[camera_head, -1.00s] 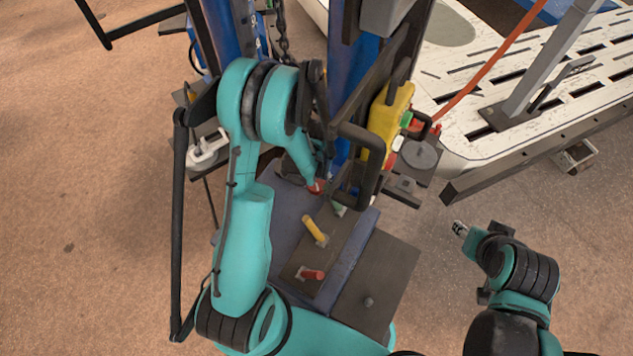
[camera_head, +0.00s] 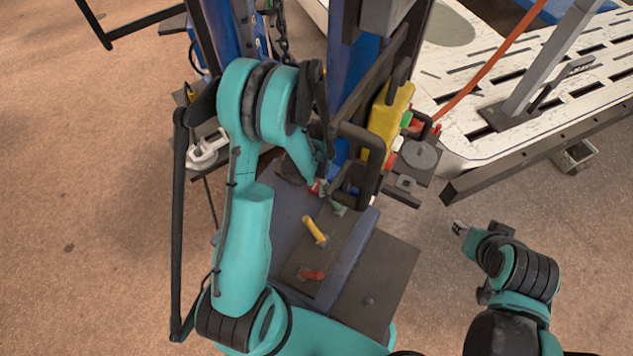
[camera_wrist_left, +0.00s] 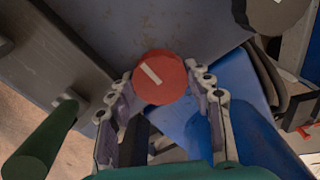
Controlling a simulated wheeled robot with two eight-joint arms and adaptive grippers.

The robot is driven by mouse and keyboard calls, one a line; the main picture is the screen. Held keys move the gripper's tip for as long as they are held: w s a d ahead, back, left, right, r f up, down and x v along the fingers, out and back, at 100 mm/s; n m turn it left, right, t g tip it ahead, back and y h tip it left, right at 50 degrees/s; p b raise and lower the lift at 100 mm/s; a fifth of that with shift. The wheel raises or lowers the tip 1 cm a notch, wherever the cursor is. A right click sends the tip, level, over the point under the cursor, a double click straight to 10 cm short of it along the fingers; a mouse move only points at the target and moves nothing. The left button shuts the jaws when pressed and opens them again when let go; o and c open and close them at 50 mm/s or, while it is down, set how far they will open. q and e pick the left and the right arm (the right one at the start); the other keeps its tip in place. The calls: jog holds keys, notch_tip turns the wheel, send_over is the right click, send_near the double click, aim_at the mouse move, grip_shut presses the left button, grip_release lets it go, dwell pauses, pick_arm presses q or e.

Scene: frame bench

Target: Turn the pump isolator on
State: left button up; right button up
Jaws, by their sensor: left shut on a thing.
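A round red knob (camera_wrist_left: 158,77) with a slanted white bar on its face sits between my left gripper's (camera_wrist_left: 160,85) fingertips in the left wrist view. The fingers are shut on its sides. I see no label, so I cannot tell by name whether it is the pump isolator. In the head view, my left gripper (camera_head: 320,187) is low beside the blue post, with a little red at its tip, mostly hidden by my arm. My right gripper (camera_head: 460,228) hangs over the floor at the right, away from the panel; its finger opening is too small to judge.
A dark panel carries a yellow lever (camera_head: 315,231), a red lever (camera_head: 312,274) and a green lever (camera_head: 338,208). The green one stands close in the left wrist view (camera_wrist_left: 42,143). A dark round knob (camera_wrist_left: 278,12) is nearby. A black handle (camera_head: 375,165) stands right of my left gripper.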

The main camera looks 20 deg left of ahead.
dwell(0.5)
pick_arm(q)
jog(key=o, duration=1.2)
jog(key=shift+c, duration=0.2)
notch_tip(320, 180, up, 12)
